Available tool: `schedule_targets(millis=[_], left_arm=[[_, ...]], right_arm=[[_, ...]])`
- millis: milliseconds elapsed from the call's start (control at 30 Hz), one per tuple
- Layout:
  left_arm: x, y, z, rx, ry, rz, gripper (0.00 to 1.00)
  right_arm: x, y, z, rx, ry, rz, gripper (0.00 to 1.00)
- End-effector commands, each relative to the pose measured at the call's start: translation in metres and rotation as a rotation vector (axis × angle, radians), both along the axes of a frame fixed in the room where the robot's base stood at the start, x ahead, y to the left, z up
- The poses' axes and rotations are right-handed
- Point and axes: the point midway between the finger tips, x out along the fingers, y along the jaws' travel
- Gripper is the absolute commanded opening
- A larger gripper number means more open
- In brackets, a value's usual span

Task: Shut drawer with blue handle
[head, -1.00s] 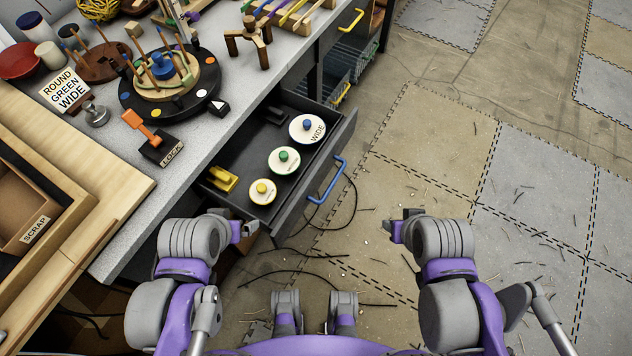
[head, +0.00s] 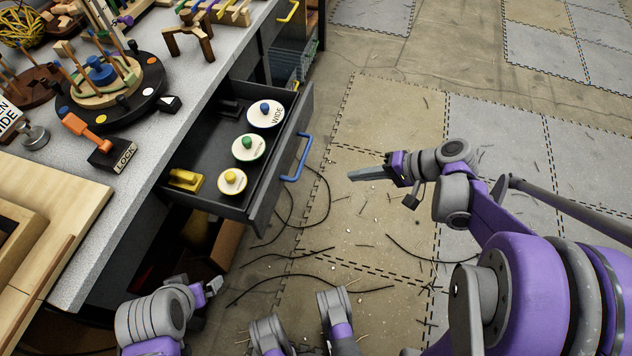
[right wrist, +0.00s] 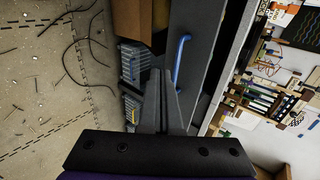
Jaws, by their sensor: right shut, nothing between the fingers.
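The drawer (head: 262,196) under the grey workbench is pulled open. Its blue handle (head: 297,158) is on the outer front face and also shows in the right wrist view (right wrist: 181,58). Inside lie three round discs with a blue knob (head: 265,115), a green knob (head: 249,148) and a yellow knob (head: 232,181), plus a yellow block (head: 186,180). My right gripper (head: 352,175) is shut and empty, to the right of the handle and apart from it, its fingers pointing at the drawer front. My left gripper (head: 213,287) is low, below the drawer; its fingers are too small to read.
The workbench top (head: 205,90) carries a black round stand with pegs (head: 112,98), an orange-handled LOCK switch (head: 112,155) and a wooden tripod (head: 190,40). Black cables (head: 300,250) lie on the floor.

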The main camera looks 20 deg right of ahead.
Motion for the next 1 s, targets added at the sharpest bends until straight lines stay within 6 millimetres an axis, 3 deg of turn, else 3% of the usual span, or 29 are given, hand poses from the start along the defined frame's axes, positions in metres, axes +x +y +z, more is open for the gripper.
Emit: schedule_targets(millis=[167,533,733,1000], left_arm=[[0.001,0.000,-0.007,0.000,0.002,0.000,0.98],[0.002,0.000,-0.031,0.000,0.011,0.000,0.98],[0.002,0.000,-0.032,0.000,0.011,0.000,0.98],[0.002,0.000,-0.033,0.000,0.011,0.000,0.98]], right_arm=[[0.010,0.014,-0.013,0.003,0.000,0.004,0.00],[0.044,0.066,-0.061,0.001,0.002,0.006,0.00],[0.060,0.089,-0.053,0.002,0.001,0.004,0.00],[0.067,0.098,-0.051,0.000,0.000,0.001,0.00]])
